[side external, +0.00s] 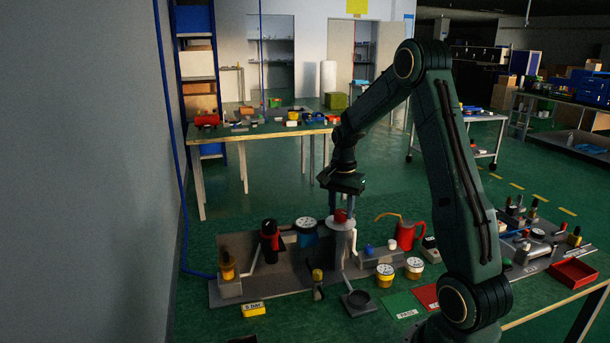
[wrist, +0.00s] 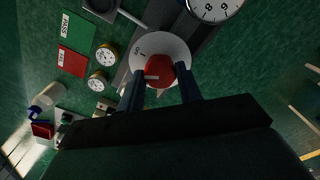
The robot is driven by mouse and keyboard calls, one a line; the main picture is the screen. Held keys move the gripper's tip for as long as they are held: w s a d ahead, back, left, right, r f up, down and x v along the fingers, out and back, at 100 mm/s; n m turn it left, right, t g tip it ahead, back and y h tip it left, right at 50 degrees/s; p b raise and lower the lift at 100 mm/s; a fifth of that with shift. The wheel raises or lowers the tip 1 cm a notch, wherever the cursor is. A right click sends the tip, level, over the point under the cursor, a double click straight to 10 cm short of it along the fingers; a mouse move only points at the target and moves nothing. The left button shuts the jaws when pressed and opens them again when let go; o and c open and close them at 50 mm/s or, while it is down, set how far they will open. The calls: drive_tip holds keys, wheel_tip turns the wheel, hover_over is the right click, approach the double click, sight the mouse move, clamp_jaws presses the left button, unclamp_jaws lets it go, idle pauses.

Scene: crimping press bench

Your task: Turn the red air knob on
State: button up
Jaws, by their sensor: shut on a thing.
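The red air knob (wrist: 160,72) sits on a round pale dial plate (wrist: 144,50) with small markings in the wrist view. A pale pointer mark shows on the knob. In the side view the red knob (side external: 340,215) tops a grey upright cylinder (side external: 342,245) on the bench. My gripper (wrist: 160,85) is shut on the knob, with a dark finger on either side of it. In the side view my gripper (side external: 341,208) points straight down from above the cylinder, and its fingers are too small to make out clearly.
A blue-rimmed gauge (side external: 306,232) stands left of the cylinder, and a red jug (side external: 408,234) stands right. Two yellow gauges (side external: 385,275) lie in front near the green PASS card (side external: 402,305) and red card (side external: 425,296). A black-and-red upright part (side external: 269,240) is further left.

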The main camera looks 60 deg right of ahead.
sight(341, 212)
drive_tip(key=n, duration=0.6)
drive_tip(key=shift+r, duration=0.1)
drive_tip(key=n, duration=0.6)
idle(0.5)
drive_tip(key=o, duration=1)
drive_tip(key=shift+r, duration=0.1)
wheel_tip(341, 212, up, 14)
drive_tip(key=shift+f, duration=0.2)
